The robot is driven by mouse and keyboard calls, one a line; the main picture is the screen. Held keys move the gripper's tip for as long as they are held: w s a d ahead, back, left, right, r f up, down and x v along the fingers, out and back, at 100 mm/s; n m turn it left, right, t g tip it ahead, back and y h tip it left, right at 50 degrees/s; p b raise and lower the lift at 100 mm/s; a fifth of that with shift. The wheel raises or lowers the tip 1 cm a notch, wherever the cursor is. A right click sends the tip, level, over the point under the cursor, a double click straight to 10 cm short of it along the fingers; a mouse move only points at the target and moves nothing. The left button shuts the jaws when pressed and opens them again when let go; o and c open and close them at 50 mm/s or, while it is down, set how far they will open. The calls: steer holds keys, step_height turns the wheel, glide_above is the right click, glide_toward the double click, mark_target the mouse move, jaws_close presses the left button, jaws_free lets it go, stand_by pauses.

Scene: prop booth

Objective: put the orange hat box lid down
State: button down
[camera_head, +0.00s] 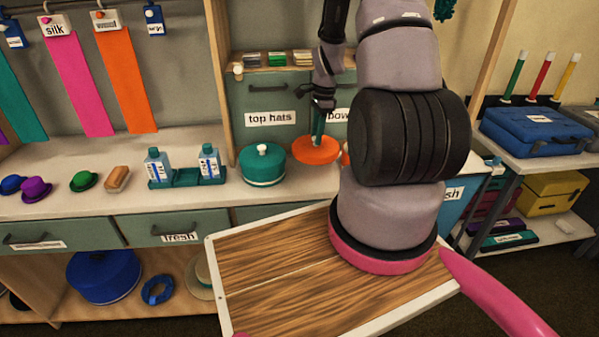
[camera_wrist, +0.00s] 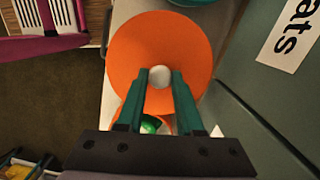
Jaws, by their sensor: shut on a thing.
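The orange hat box lid (camera_head: 316,151) is a flat round disc at the back of the counter, right of the teal hat box. It fills the middle of the wrist view (camera_wrist: 135,50). My gripper (camera_head: 318,134) points down at it from above, with green fingers (camera_wrist: 160,77) shut on its white knob (camera_wrist: 160,76). Whether the lid touches the counter or hangs just above it, I cannot tell. A sliver of orange (camera_head: 346,154) shows right of the lid, mostly behind my arm. In the wrist view, an orange rim with something green (camera_wrist: 150,124) inside shows between my fingers.
The teal hat box (camera_head: 263,166) stands close left of the lid. Two bottles stand in a teal rack (camera_head: 187,177) farther left, then a brush and small hats. The drawer front labelled "top hats" (camera_head: 270,118) rises behind. Bare counter lies in front of the lid.

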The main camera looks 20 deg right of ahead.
mark_target(315, 146)
steer(key=f, duration=0.5)
steer(key=shift+a+f, duration=0.25)
steer(key=shift+f, duration=2.25)
steer(key=shift+f, duration=0.15)
steer(key=c, duration=0.6)
jaws_free()
steer(key=shift+o, duration=0.2)
